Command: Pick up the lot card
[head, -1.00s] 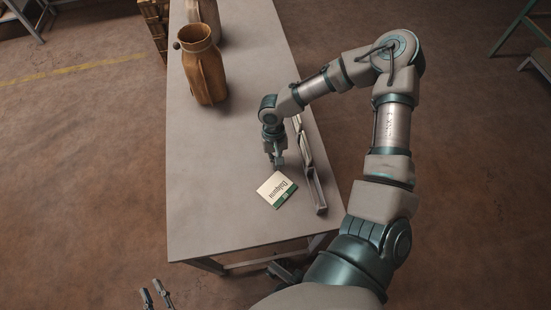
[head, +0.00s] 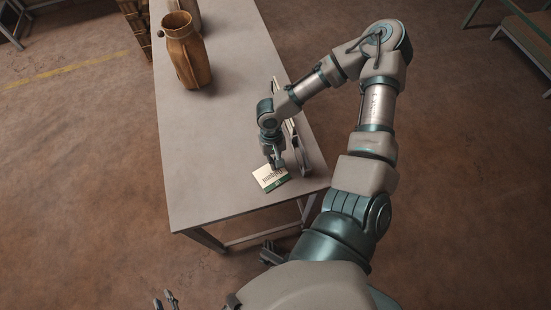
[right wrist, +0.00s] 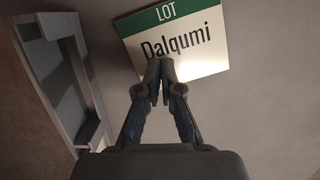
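The lot card (head: 269,179) is white with a green band and lies on the grey table (head: 215,180) near its front end. In the right wrist view the card (right wrist: 190,52) reads "LOT" and "Dalqumi". My right gripper (head: 275,165) points down at the card's far edge. In the right wrist view the tips of my right gripper (right wrist: 161,68) are together and overlap the card's edge and lettering. I cannot tell whether any of the card is pinched between them. My left gripper (head: 166,300) is at the bottom edge, off the table, fingers apart and empty.
A narrow grey open holder (head: 301,154) runs along the table's right edge, close beside my right gripper; its wall also shows in the right wrist view (right wrist: 62,85). A brown jug (head: 187,55) stands farther back. The table's left part is clear.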

